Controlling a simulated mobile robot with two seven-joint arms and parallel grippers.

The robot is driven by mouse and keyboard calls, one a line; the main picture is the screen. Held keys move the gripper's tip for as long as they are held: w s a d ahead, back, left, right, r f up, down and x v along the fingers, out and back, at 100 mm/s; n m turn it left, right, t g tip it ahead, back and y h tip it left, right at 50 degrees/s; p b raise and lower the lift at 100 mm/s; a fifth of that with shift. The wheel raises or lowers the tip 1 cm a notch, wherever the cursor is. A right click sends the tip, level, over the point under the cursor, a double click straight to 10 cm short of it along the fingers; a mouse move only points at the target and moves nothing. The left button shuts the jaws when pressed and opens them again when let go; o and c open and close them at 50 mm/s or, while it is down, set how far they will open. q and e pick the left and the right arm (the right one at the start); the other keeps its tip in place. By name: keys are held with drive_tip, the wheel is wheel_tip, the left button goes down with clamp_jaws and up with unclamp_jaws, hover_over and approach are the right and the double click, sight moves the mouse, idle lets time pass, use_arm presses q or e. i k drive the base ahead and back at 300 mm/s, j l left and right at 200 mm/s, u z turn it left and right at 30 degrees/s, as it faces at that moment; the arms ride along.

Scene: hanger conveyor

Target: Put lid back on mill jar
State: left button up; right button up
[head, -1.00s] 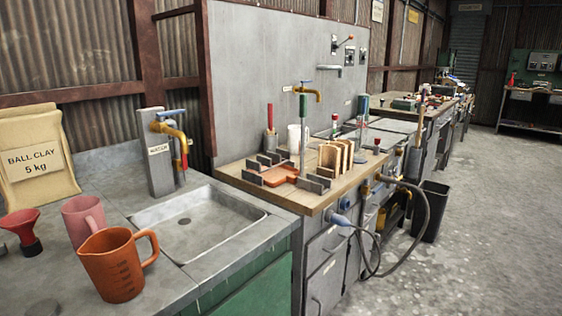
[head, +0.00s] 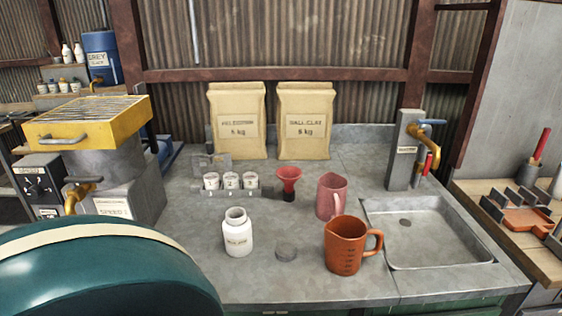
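The white mill jar (head: 238,236) stands upright on the grey counter in the head view, left of the middle. Its label is small and its mouth looks open. Neither of my grippers shows in the view.
Behind are a pink jug (head: 331,196), a red funnel (head: 288,183) and small cups (head: 231,181). A sink (head: 428,262) lies right. A large teal rounded shape covers the lower left.

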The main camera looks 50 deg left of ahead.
sight(238, 234)
drive_tip(key=u, duration=1.85)
